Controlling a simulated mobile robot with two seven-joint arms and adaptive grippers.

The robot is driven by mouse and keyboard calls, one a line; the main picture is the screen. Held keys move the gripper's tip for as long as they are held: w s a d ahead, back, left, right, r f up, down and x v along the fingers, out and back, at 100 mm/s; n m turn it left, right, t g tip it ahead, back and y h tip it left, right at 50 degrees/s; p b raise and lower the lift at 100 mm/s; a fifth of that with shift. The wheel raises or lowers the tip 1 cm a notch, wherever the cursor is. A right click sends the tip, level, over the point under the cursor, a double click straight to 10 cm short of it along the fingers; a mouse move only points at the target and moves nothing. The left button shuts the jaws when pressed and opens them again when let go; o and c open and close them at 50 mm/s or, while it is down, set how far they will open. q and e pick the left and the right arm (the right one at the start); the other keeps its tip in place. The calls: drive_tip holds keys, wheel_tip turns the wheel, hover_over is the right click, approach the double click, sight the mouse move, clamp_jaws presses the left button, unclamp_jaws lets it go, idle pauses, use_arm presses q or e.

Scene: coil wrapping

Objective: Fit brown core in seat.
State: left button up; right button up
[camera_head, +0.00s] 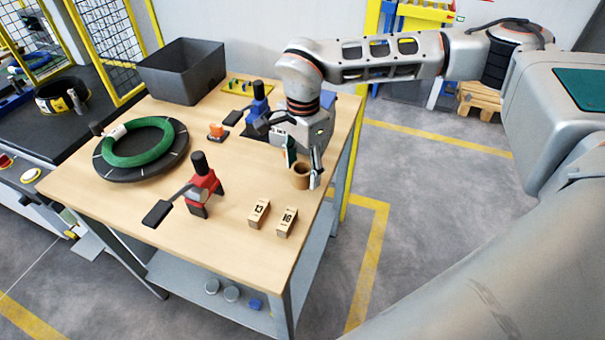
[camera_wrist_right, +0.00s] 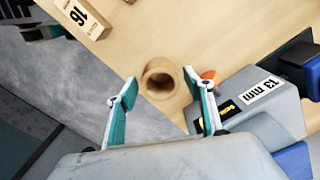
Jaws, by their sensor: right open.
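The brown core (camera_head: 301,176), a short hollow tube, stands upright near the right edge of the wooden table. My right gripper (camera_head: 304,163) is open above and around it, one finger on each side. In the right wrist view the core (camera_wrist_right: 158,78) shows its open end between the spread fingertips (camera_wrist_right: 160,86), with gaps on both sides, so it is not gripped. I cannot pick out the seat for certain. A grey housing labelled 13 mm (camera_wrist_right: 262,98) stands beside the core in the wrist view. My left gripper is not in view.
Wooden blocks marked 13 (camera_head: 259,212) and 16 (camera_head: 287,222) lie in front of the core. A red clamp tool (camera_head: 203,183), a blue one (camera_head: 257,100), a green coil (camera_head: 140,157) and a grey bin (camera_head: 181,78) occupy the table.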

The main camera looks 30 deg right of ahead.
drive_tip(key=c, duration=1.2)
